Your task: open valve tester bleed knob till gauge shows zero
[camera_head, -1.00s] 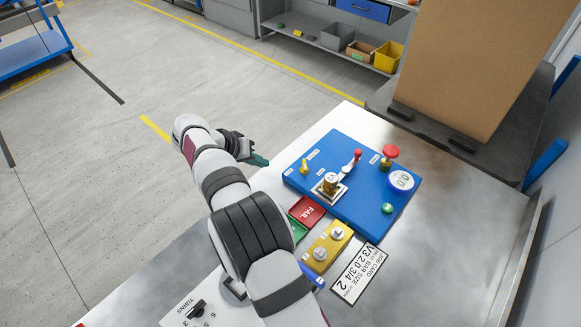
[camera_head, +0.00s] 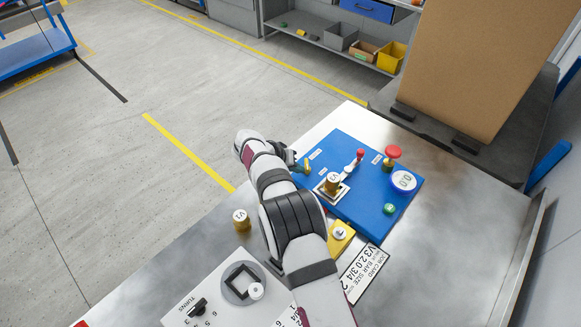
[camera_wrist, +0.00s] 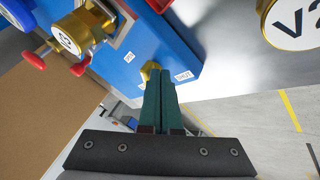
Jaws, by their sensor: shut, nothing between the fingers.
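The blue valve tester (camera_head: 365,205) stands on the steel bench. A brass knob (camera_head: 306,166) sits at its left corner beside small white labels, and I take it as the bleed knob. It also shows in the wrist view (camera_wrist: 149,70). The round white gauge (camera_head: 404,181) at the right end appears to read 0.0. A brass valve marked V3 (camera_head: 333,183) stands in the tester's fixture. My gripper (camera_wrist: 158,80) is shut and empty, its green fingertips right by the brass knob. Whether they touch it I cannot tell. My arm mostly hides the gripper in the head view.
A red mushroom button (camera_head: 393,152), a red-tipped lever (camera_head: 360,155) and a green button (camera_head: 389,209) are on the tester. A brass valve marked V1 (camera_head: 241,219) stands left of my arm. A job card (camera_head: 362,272) lies in front. A large cardboard box (camera_head: 480,70) stands behind.

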